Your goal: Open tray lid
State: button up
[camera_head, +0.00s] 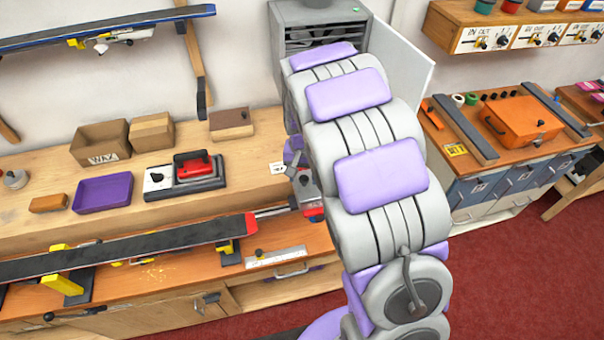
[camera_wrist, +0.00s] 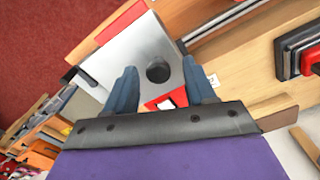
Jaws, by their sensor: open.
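An orange tray with a flat orange lid (camera_head: 522,118) stands on the right-hand bench in the head view. The lid lies flat and looks closed, with a small dark knob on it and a dark handle on its left side. My gripper (camera_wrist: 160,68) shows in the wrist view with its two dark blue fingers apart. A grey metal piece (camera_wrist: 125,55) with a dark round spot and red parts lies beyond and between the fingers; I cannot tell whether they touch it. In the head view my arm hides most of the gripper, which is well left of the orange tray.
Dark rails (camera_head: 465,127) flank the orange tray. Several rolls and jars stand behind it. A long dark ski (camera_head: 130,245) is clamped on the left bench. An open cabinet door (camera_head: 402,62) stands behind my arm.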

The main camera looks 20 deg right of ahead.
jog(key=shift+d, duration=0.4)
jog(key=shift+a, duration=0.55)
jog(key=c, duration=0.8)
jog(key=shift+d, duration=0.15)
grip_shut()
jog(key=shift+d, duration=0.15)
